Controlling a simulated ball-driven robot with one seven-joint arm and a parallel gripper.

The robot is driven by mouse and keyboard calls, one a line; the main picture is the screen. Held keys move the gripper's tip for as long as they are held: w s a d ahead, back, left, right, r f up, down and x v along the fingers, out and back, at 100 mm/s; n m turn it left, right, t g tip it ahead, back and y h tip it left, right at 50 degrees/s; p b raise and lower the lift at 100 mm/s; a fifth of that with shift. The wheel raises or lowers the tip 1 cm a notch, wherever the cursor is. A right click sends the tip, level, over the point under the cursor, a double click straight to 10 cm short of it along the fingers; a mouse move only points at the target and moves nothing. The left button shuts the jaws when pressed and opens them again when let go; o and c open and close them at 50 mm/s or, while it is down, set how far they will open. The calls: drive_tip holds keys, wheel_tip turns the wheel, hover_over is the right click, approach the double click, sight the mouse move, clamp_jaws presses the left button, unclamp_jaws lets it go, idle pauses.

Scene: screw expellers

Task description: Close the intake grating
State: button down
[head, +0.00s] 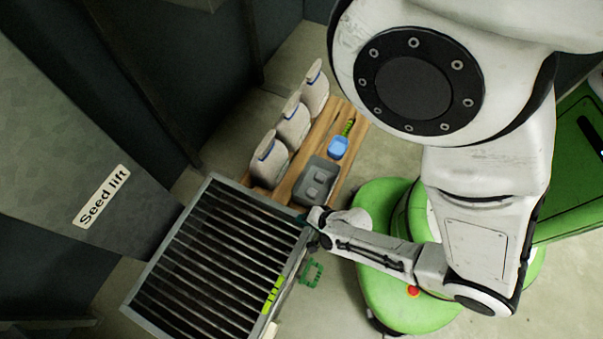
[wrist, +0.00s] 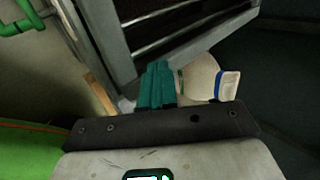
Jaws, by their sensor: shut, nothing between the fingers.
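The intake grating (head: 175,258), a grey square frame with dark parallel bars, fills the lower left of the head view. A yellow-green handle (head: 273,295) sits near its right side. In the wrist view a grey frame with dark slots (wrist: 103,42), apparently the grating, shows at upper left, just beyond my fingertips. I cannot tell how far the grating is tilted. My gripper (head: 307,219) is at the grating's upper right corner, close beside the frame; contact is unclear. Its teal fingers (wrist: 157,82) are together and empty.
Several pale sacks (head: 292,122) stand on a wooden board (head: 347,117) behind the grating, with a grey tray (head: 317,180) and a blue container (head: 338,147). A green handle (head: 311,273) is right of the frame. The seed lift (head: 90,140) rises at left.

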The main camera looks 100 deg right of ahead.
drive_tip(key=shift+a+f+b, duration=0.1)
drive_tip(key=shift+f+b, duration=0.3)
drive_tip(key=shift+f, duration=0.5)
drive_tip(key=r+p, duration=0.5)
drive_tip(key=shift+d+r, duration=0.2)
drive_tip(key=shift+d, duration=0.1)
drive_tip(key=s+a+r+p, duration=0.1)
drive_tip(key=s+a+r, duration=0.3)
drive_tip(key=s, duration=0.3)
drive_tip(key=shift+s+a+r, duration=0.25)
drive_tip(key=shift+a+r, duration=0.15)
drive_tip(key=shift+a, duration=0.25)
drive_tip(key=w+r+n+y+p, duration=0.55)
drive_tip(key=w+r+n, duration=0.7)
drive_tip(key=w, duration=0.35)
drive_tip(key=w+r+n+g+p, duration=0.2)
drive_tip(key=r+n, duration=0.4)
drive_tip(key=r, duration=0.3)
drive_tip(key=w+r+n+g+h+p, duration=0.1)
drive_tip(key=r+n+g+p, duration=0.3)
drive_tip(key=r, duration=0.6)
drive_tip(key=shift+w+r+n, duration=0.2)
drive_tip(key=shift+w+n, duration=0.25)
drive_tip(key=shift+n, duration=0.5)
